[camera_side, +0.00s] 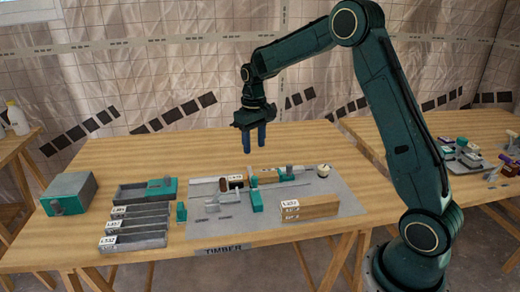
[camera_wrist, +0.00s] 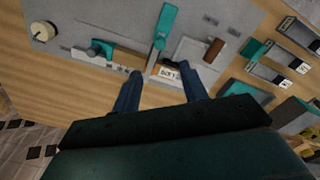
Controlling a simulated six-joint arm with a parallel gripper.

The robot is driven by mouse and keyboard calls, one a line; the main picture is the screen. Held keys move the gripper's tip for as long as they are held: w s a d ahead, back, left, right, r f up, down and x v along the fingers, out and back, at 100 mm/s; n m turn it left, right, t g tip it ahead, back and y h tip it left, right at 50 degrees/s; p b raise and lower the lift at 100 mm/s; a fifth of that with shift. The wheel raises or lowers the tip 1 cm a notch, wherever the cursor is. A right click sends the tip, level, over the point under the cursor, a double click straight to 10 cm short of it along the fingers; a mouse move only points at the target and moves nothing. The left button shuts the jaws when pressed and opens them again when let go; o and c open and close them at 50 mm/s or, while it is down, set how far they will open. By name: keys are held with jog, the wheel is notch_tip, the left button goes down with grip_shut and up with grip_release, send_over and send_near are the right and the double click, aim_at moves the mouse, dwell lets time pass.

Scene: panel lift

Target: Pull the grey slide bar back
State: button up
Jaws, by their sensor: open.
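A grey panel (camera_side: 335,205) lies on the wooden table and carries several small fittings. A thin grey bar (camera_wrist: 153,60) with a teal block (camera_wrist: 165,25) at one end lies on it. The teal block also shows in the side view (camera_side: 256,200). I cannot tell for sure whether this is the slide bar. My gripper (camera_side: 254,150) is open and empty, pointing down above the far part of the panel. In the wrist view, its fingertips (camera_wrist: 158,71) stand either side of a white label.
A brown block (camera_wrist: 213,50) and a pale round knob (camera_side: 323,170) are on the panel. A wooden block (camera_side: 308,208) lies at its front right. Grey trays (camera_side: 137,227) and a grey-teal box (camera_side: 68,194) stand left. The table's back left is clear.

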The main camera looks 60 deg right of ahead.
aim_at(255, 177)
jog(key=shift+f, duration=0.1)
notch_tip(255, 177, down, 14)
jog(key=shift+r, duration=0.25)
dwell(0.5)
grip_shut()
